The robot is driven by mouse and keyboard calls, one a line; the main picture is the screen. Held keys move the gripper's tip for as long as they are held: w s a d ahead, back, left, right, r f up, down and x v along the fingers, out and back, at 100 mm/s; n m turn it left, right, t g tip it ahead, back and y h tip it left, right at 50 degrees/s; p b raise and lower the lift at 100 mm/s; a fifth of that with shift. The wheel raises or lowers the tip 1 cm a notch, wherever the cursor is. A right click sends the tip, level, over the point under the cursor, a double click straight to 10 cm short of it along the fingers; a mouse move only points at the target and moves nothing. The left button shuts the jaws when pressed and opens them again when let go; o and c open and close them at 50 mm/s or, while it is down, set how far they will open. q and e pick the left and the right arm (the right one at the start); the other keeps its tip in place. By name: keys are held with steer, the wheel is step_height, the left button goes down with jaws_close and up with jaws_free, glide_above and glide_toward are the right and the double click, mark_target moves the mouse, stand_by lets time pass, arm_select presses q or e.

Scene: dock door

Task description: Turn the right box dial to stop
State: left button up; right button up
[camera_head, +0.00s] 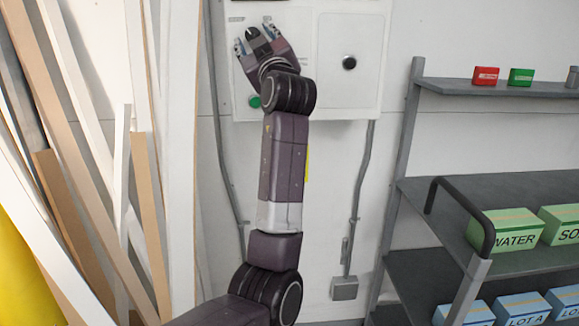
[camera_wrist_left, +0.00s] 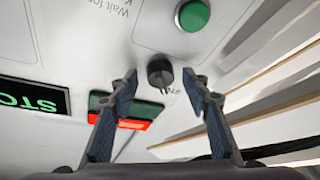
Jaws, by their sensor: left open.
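My left arm reaches up to a white control box (camera_head: 308,92) on the wall. My left gripper (camera_head: 256,36) is open in front of the left part of the box, and it also shows in the left wrist view (camera_wrist_left: 161,82). In the wrist view a small black dial (camera_wrist_left: 160,71) sits just beyond and between the two fingertips, with a gap visible on each side. I cannot tell how deep the fingers reach around it. The dial's markings are mostly hidden or too blurred to read. A round black knob (camera_head: 349,62) is on the box's right panel. My right gripper is not in view.
A green button (camera_head: 254,101) is on the box and also in the wrist view (camera_wrist_left: 193,15). A display (camera_wrist_left: 34,97) and a green-and-red plate (camera_wrist_left: 122,109) are near the dial. Planks (camera_head: 175,150) lean at left; shelves (camera_head: 490,88) with small boxes stand at right.

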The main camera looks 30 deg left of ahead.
arm_select(q)
steer(key=m, duration=0.1)
steer(key=m+t+p, duration=0.1)
steer(key=m, duration=0.1)
steer(key=shift+a+r, duration=0.15)
steer(key=shift+a, duration=0.1)
steer(key=m+t+h+p, duration=0.1)
steer(key=m+p, duration=0.2)
steer(key=m+t+h+p, duration=0.1)
steer(key=m+h+p, duration=0.1)
steer(key=m+p, duration=0.1)
steer(key=shift+s+m+t, duration=0.15)
steer(key=shift+m+t, duration=0.15)
steer(key=f+b+v, duration=0.1)
steer(key=b+v, duration=0.3)
steer(key=v, duration=0.4)
steer(key=w+d+f+m+g+h, duration=0.1)
steer(key=w+f+h, duration=0.1)
steer(key=f, duration=0.7)
steer(key=w+f+m+h, duration=0.1)
steer(key=w+f, duration=0.4)
steer(key=f, duration=0.5)
steer(key=w+d+f+m+g+h, duration=0.1)
steer(key=w+f+m+h, duration=0.1)
steer(key=f, duration=0.7)
steer(key=shift+w+d+m+g+h, duration=0.35)
steer(key=shift+w+m, duration=0.25)
steer(key=shift+w, duration=0.4)
steer(key=shift+f, duration=0.15)
